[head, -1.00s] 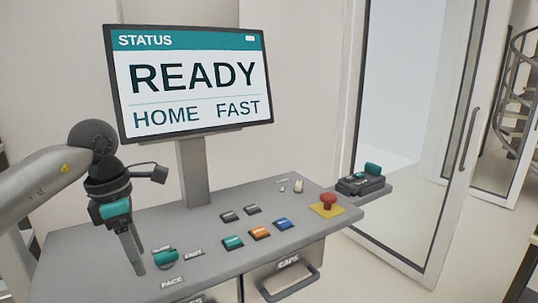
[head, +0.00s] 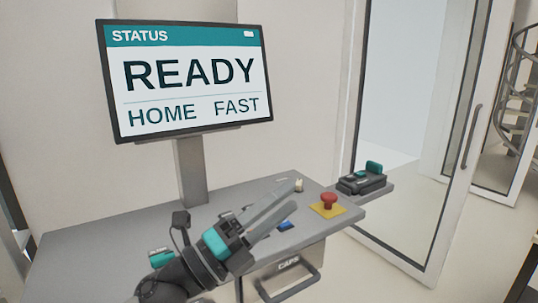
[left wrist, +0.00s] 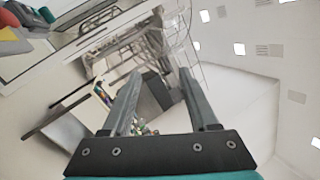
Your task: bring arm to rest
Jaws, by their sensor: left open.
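My left gripper (head: 280,202) is over the console (head: 80,247), with its fingers pointing up and to the right. The two fingers are apart, with nothing between them in the left wrist view (left wrist: 160,88). The gripper hides most of the console's buttons; part of a blue button (head: 286,225) shows beside it. The status screen (head: 190,85) behind the console reads READY, HOME, FAST. My right gripper is not in view.
A red mushroom button (head: 328,200) on a yellow plate is right of the fingers. A dark device with a teal top (head: 362,182) sits on a side shelf. A drawer handle (head: 292,288) marked CAPS is below. A glass door (head: 405,120) stands at right.

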